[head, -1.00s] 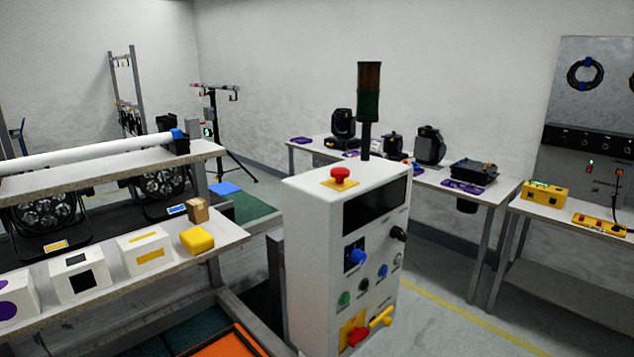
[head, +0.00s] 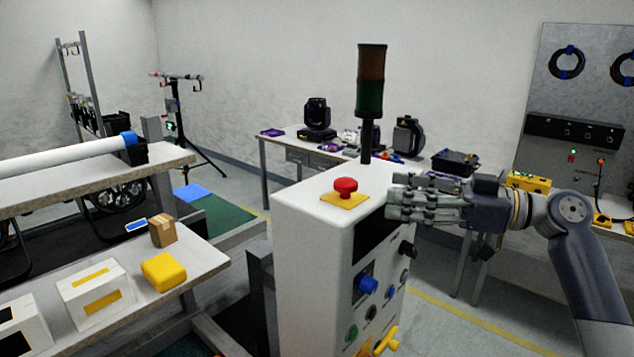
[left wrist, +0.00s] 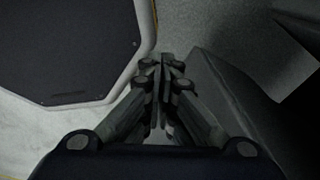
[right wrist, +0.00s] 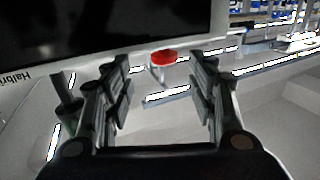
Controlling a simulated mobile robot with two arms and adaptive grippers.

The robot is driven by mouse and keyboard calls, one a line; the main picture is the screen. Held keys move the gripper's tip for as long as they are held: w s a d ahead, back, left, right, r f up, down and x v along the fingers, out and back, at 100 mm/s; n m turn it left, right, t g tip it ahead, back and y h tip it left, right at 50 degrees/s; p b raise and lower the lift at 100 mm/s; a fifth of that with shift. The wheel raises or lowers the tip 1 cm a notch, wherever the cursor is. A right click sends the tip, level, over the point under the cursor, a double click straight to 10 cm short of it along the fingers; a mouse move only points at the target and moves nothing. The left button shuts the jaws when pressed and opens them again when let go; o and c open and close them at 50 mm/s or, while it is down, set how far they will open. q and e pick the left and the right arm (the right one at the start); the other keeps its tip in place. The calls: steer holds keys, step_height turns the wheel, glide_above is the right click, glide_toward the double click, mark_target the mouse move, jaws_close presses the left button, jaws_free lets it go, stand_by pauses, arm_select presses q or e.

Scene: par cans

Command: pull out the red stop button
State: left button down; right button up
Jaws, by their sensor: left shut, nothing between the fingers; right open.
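The red stop button (head: 345,187) is a mushroom head on a yellow plate (head: 345,201), on top of the white control console (head: 318,250). My right gripper (head: 390,198) is open and empty, right of the button and apart from it, its fingers pointing left in front of the console's upper right part. In the right wrist view the dark screen (right wrist: 90,30) is beside the open fingers (right wrist: 163,92). A red round thing (right wrist: 163,57) shows beyond them; I cannot tell whether it is the button. My left gripper (left wrist: 163,68) is shut and empty, only in the left wrist view.
A signal tower (head: 370,85) rises behind the button. The console front carries a blue knob (head: 367,285), other small controls and a yellow handle (head: 386,340). A bench with a yellow case (head: 164,272) and boxes stands at left. Equipment tables line the back wall.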

mark_target(345, 179)
steer(key=p+x, duration=0.1)
steer(key=x, duration=0.1)
steer(key=r+p+x, duration=0.1)
steer(key=x, duration=0.1)
steer(key=p+x, duration=0.2)
steer(key=shift+s+a+r, duration=0.15)
steer(key=shift+s+a, duration=0.05)
steer(key=shift+a, duration=0.25)
steer(key=shift+p+x, duration=0.4)
steer(key=shift+x, duration=0.8)
steer(key=shift+w+a+f, duration=0.1)
steer(key=shift+a+f, duration=0.1)
steer(key=shift+a, duration=0.25)
arm_select(q)
steer(key=r, duration=0.5)
steer(key=shift+w+d+r, duration=0.15)
steer(key=shift+w+d, duration=0.25)
arm_select(e)
steer(key=c, duration=1.3)
arm_select(q)
steer(key=shift+w+d, duration=0.15)
steer(key=shift+d, duration=0.3)
arm_select(e)
jaws_close()
